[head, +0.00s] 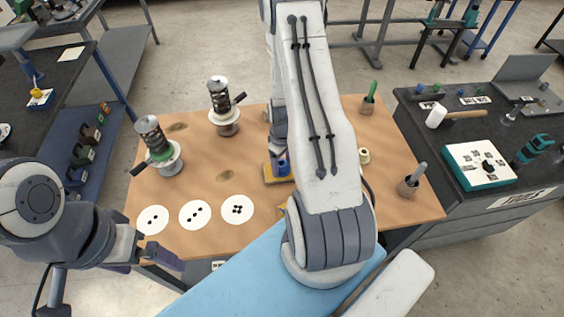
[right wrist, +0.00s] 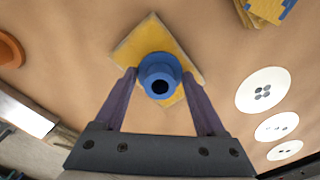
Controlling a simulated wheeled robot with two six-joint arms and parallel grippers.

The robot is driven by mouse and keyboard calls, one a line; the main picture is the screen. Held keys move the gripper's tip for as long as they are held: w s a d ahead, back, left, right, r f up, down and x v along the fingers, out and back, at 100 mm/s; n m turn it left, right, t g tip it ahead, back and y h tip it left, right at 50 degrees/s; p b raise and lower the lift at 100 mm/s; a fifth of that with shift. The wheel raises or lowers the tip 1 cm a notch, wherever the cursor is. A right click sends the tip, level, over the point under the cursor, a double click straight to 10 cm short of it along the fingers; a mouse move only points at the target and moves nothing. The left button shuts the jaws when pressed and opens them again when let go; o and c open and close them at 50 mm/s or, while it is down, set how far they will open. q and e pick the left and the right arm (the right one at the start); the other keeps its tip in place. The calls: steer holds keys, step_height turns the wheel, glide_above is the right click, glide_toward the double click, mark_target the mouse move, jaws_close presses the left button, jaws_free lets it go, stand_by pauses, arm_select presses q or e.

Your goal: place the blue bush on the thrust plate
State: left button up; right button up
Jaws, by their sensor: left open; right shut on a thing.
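The blue bush (right wrist: 160,76) is a short ringed cylinder with a dark bore, between the purple fingers of my right gripper (right wrist: 158,84), which is shut on it. The bush also shows in the head view (head: 283,166), beside my right arm. A yellow square plate (right wrist: 142,38) lies under the bush in the right wrist view and shows in the head view (head: 270,173). I cannot tell whether bush and plate touch, or whether this is the thrust plate. My left gripper (head: 146,263) is open and empty at the table's front left edge.
Two spring units (head: 157,150) (head: 221,105) stand on the wooden table (head: 200,170). Three white dotted discs (head: 195,214) lie near its front edge. Pots with a green handle (head: 368,103) and a grey handle (head: 410,184) stand at the right. My right arm hides the middle.

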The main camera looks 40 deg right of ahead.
mark_target(282, 163)
steer(key=shift+f, duration=0.1)
steer(key=o, duration=1.3)
steer(key=shift+w+r, duration=0.1)
steer(key=shift+r, duration=0.15)
step_height(282, 163, up, 12)
steer(key=b, duration=0.1)
steer(key=shift+b, duration=0.4)
steer(key=shift+f, duration=0.2)
